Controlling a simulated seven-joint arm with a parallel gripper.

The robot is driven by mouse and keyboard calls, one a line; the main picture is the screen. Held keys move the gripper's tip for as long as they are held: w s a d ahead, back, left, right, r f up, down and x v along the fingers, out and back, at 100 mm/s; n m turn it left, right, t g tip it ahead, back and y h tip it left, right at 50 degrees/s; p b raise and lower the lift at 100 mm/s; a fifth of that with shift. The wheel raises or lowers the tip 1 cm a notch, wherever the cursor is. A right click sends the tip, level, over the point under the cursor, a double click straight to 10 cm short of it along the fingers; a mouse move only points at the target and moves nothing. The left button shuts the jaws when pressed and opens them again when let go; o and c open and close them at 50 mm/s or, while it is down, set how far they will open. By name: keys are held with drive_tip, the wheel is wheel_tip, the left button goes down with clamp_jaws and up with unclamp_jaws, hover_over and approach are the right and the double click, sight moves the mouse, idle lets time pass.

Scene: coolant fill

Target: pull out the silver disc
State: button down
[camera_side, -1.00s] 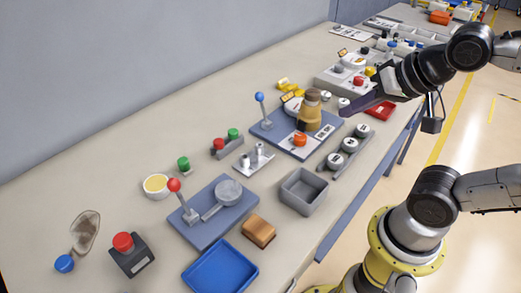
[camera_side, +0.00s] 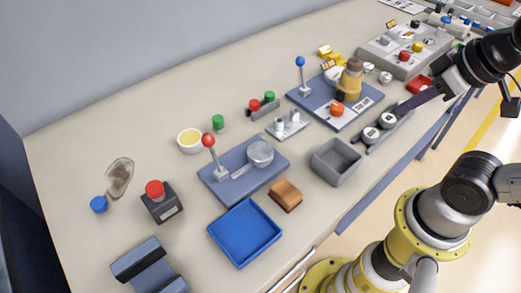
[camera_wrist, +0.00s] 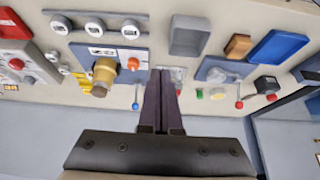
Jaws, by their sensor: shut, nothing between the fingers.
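A round silver disc (camera_side: 260,153) lies flat on a blue-grey plate (camera_side: 219,191) in the side view, with a flat grey bar running to its left. A red-knobbed lever (camera_side: 208,141) stands on the same plate. In the wrist view the disc (camera_wrist: 216,74) is right of my fingers and small. My gripper (camera_side: 399,111) is shut and empty in the side view, over the far end of a dark rack, well right of the disc and apart from it. The shut fingers also show in the wrist view (camera_wrist: 160,73).
The dark rack (camera_side: 402,119) holds round white-faced pieces. A second plate carries a blue-knobbed lever (camera_side: 300,62) and a brown-topped yellow cylinder (camera_side: 350,80). A grey bin (camera_side: 336,162), wooden block (camera_side: 285,195) and blue tray (camera_side: 245,234) stand near the disc's plate.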

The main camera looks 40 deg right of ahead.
drive_tip(key=c, duration=1.5)
unclamp_jaws()
drive_tip(key=shift+c, duration=0.2)
drive_tip(key=shift+o, duration=2.4)
drive_tip(key=shift+m, duration=0.4)
drive_tip(key=shift+o, duration=1.2)
drive_tip(key=shift+m, duration=0.7)
drive_tip(key=o, duration=0.8)
drive_tip(key=w+r+m, duration=0.1)
drive_tip(key=m, duration=0.2)
drive_tip(key=w+a+r+m, duration=0.1)
drive_tip(key=m, duration=0.1)
drive_tip(key=w+a+r+m+y, duration=0.1)
drive_tip(key=w+r+m, duration=0.1)
drive_tip(key=m, duration=0.1)
drive_tip(key=shift+a+r+m, duration=0.1)
drive_tip(key=shift+a+m, duration=0.05)
drive_tip(key=shift+m, duration=0.15)
drive_tip(key=m+g+y, duration=0.2)
drive_tip(key=m+g, duration=0.3)
drive_tip(key=m, duration=0.4)
hover_over(260, 151)
drive_tip(key=d, duration=0.4)
wheel_tip(260, 151, down, 6)
drive_tip(key=f, duration=0.1)
drive_tip(key=x, duration=1.2)
drive_tip(key=shift+s+a, duration=0.2)
drive_tip(key=shift+s, duration=0.15)
